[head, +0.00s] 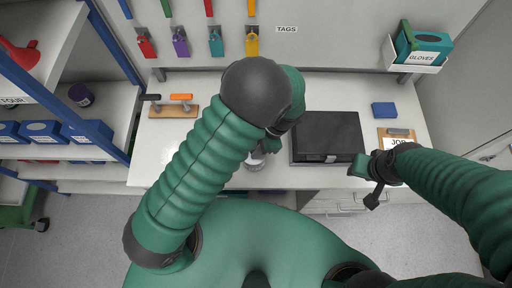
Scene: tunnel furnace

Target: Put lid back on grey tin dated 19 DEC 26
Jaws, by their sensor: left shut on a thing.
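A small pale grey round thing (254,159), a tin or a lid, shows at the front part of the white worktop (222,180). My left arm covers much of it, and I cannot read any date on it. My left gripper (258,162) reaches down from above and is shut on this thing. Whether a tin and a lid are both there, I cannot tell. My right gripper (369,182) is over the front right of the worktop, apart from the grey thing. Its fingers are too small and too angled to judge.
A black case (328,138) lies just right of my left gripper. A wooden block with tools (174,110) is at the left, a blue box (384,110) and a clipboard (397,136) at the right. A shelf rack (70,95) with blue boxes stands left.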

